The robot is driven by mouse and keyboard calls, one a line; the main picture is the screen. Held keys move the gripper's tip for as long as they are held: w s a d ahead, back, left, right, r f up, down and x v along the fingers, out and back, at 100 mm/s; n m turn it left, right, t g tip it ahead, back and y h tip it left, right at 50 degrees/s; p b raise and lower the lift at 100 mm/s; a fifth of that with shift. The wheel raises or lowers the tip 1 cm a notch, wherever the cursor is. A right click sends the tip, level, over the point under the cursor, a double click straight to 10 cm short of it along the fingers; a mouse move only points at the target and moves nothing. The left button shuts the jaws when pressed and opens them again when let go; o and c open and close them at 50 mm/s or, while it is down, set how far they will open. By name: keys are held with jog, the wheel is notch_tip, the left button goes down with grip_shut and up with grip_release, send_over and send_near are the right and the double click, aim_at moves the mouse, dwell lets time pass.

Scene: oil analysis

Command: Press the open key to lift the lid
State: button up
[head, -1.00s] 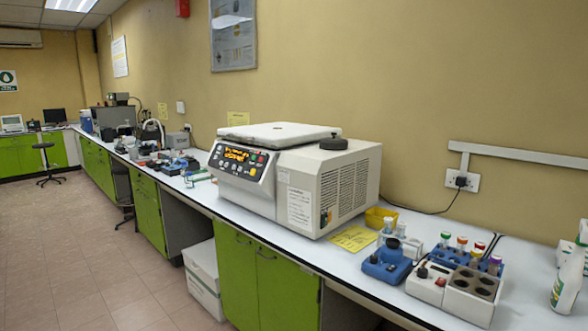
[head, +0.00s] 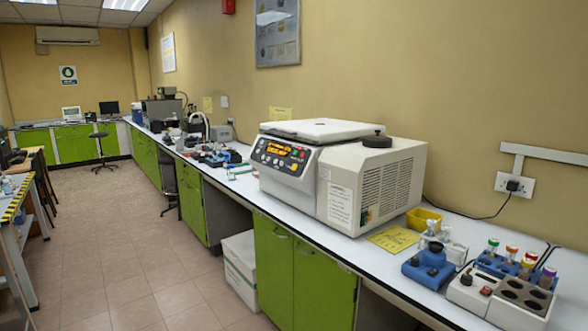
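A white centrifuge (head: 345,180) stands on the long bench in the head view. Its flat white lid (head: 318,129) lies down over the top. The dark control panel (head: 283,155) with an orange display and several small coloured keys is on its left-facing front. The key labels are too small to read, so I cannot tell which one is the open key. My gripper is not in view.
The white bench top (head: 405,273) runs along the wall. A blue mixer (head: 430,266), a yellow box (head: 424,219) and a tube rack (head: 512,275) stand right of the centrifuge. A white carton (head: 240,262) sits on the floor under the bench. The tiled floor (head: 130,240) left is clear.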

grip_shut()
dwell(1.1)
